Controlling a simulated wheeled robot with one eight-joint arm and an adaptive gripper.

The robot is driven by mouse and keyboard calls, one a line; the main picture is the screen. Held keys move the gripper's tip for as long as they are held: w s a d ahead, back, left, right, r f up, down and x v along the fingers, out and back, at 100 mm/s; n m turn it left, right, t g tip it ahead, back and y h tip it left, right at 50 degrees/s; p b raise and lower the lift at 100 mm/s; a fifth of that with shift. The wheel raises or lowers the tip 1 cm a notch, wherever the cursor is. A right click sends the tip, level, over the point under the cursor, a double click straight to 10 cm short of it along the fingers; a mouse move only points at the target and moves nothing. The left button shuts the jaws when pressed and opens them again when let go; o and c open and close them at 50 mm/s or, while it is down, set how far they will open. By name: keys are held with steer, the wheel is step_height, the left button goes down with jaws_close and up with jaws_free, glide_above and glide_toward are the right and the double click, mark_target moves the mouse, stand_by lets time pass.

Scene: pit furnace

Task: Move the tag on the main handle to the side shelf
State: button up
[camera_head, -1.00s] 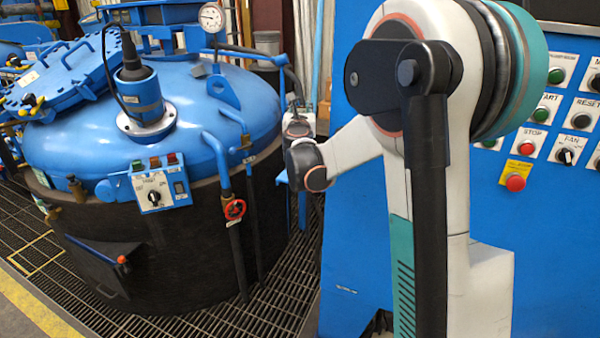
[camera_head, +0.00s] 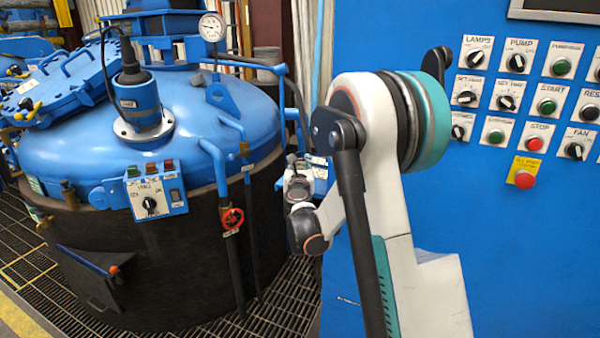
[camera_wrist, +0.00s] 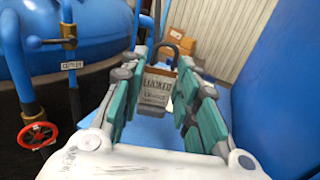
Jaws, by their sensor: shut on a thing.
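The tag (camera_wrist: 155,86) is a small pale plate with dark lettering that looks like "LOCKED", with a dark loop above it. In the wrist view it sits between the fingertips of my gripper (camera_wrist: 164,76), which is shut on it. A blue surface (camera_wrist: 165,138) lies below the fingers; I cannot tell whether it is the side shelf. In the head view my wrist shows small between the furnace and the blue panel, and the tag cannot be made out there. I cannot clearly identify the main handle.
The round blue furnace (camera_head: 70,140) stands at the left, with a red valve wheel (camera_head: 231,218) and pipes near my arm. The wheel also shows in the wrist view (camera_wrist: 38,135). A blue control panel (camera_head: 480,215) stands at the right. Cardboard boxes (camera_wrist: 190,42) stand farther back.

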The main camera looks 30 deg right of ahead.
steer(key=shift+f, duration=0.9)
steer(key=shift+r, duration=0.1)
steer(key=o, duration=0.6)
steer(key=shift+f, duration=0.2)
steer(key=o, duration=0.4)
steer(key=shift+o, duration=0.2)
